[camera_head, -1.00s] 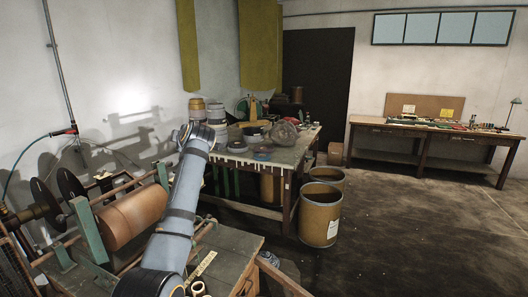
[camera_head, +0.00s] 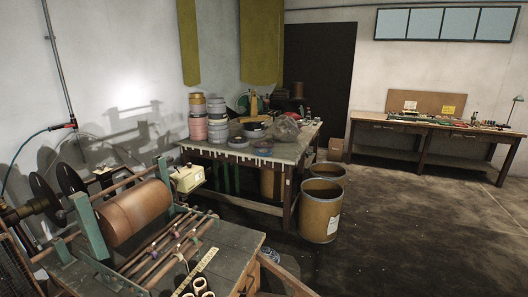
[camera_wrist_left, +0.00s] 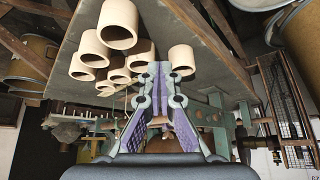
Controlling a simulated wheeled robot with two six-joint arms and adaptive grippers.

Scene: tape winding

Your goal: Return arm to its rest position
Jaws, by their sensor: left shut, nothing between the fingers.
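My left gripper (camera_wrist_left: 160,72) shows in the left wrist view with its two fingers closed together and nothing between them. Several pale hollow cores (camera_wrist_left: 118,24) lie on the bench surface beyond the fingertips, apart from them as far as I can tell. In the head view my left arm is out of the picture. There the winding machine with its large brown roll (camera_head: 135,213) stands at the left on the near wooden bench (camera_head: 232,245). A few cores (camera_head: 200,284) show at the bottom edge, beside a ruler-like strip (camera_head: 194,269). My right gripper is in neither view.
A second table (camera_head: 285,152) behind holds stacked tape rolls (camera_head: 198,121) and tools. Two brown drums (camera_head: 320,212) stand on the floor beside it. A long workbench (camera_head: 430,128) is against the far wall. The floor (camera_head: 410,225) at the right is clear.

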